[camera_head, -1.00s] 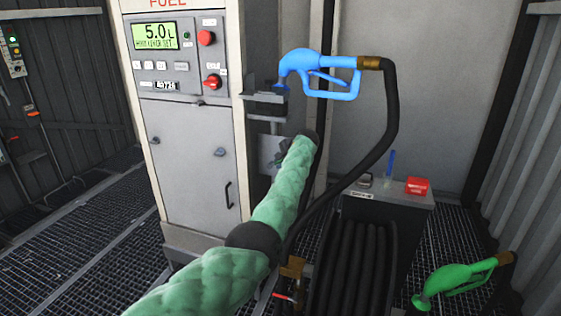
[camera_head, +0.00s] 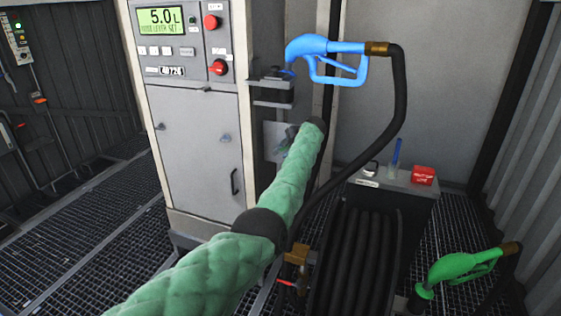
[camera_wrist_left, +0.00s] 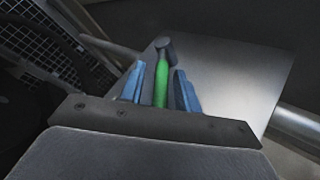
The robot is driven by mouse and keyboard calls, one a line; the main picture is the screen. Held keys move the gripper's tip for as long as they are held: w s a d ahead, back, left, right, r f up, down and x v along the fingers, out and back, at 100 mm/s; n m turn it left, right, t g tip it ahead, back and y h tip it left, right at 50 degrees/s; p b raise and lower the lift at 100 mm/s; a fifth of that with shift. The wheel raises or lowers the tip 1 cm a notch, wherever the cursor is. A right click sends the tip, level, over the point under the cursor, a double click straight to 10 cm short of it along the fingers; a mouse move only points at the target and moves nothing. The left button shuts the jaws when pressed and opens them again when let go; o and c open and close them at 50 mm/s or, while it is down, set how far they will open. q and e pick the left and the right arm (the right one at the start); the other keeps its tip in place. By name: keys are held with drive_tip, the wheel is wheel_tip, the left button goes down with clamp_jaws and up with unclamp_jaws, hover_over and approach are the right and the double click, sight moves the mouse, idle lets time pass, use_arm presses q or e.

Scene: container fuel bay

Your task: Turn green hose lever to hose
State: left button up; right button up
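The green lever (camera_wrist_left: 161,85) stands between the two blue fingers of my left gripper (camera_wrist_left: 159,88) in the left wrist view. Narrow gaps show on both sides of it, so the gripper is open around it. The lever's dark pivot end lies just beyond the fingertips, in front of a pale metal plate (camera_wrist_left: 225,85). In the head view, my green-sleeved left arm reaches to the plate (camera_head: 272,133) on the side of the fuel cabinet (camera_head: 195,150); the fingers and lever are small and mostly hidden there. My right gripper is not in view.
A blue nozzle (camera_head: 312,46) hangs on the cabinet's holder above my arm, its black hose looping down. A green nozzle (camera_head: 455,266) is at lower right. A dark box (camera_head: 405,205) carries a red item (camera_head: 423,176). A hose reel (camera_head: 352,262) stands right of my arm.

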use_arm(q)
drive_tip(key=s+d+f+n+t+y+b, duration=0.1)
drive_tip(key=s+d+f+t+y+b, duration=0.15)
drive_tip(key=s+d+y+b, duration=0.6)
drive_tip(key=s+a+r+n+t+h+b, duration=0.1)
drive_tip(key=s+a+r+n+h, duration=0.1)
drive_tip(key=r+n+h, duration=0.5)
drive_tip(key=s+a+r+n+t+h, duration=0.15)
drive_tip(key=r+h, duration=0.35)
drive_tip(key=r, duration=0.6)
drive_tip(key=s+a+f+h+p, duration=0.2)
drive_tip(key=s+a+f+p, duration=0.1)
drive_tip(key=s, duration=0.6)
drive_tip(key=s+a+f+h+p, duration=0.2)
drive_tip(key=s+a+f, duration=0.2)
drive_tip(key=s, duration=0.5)
drive_tip(key=shift+s+a+n+g+h+p, duration=0.15)
drive_tip(key=shift+a+n+g+h+p, duration=0.1)
drive_tip(key=shift+n+g+h+p, duration=0.15)
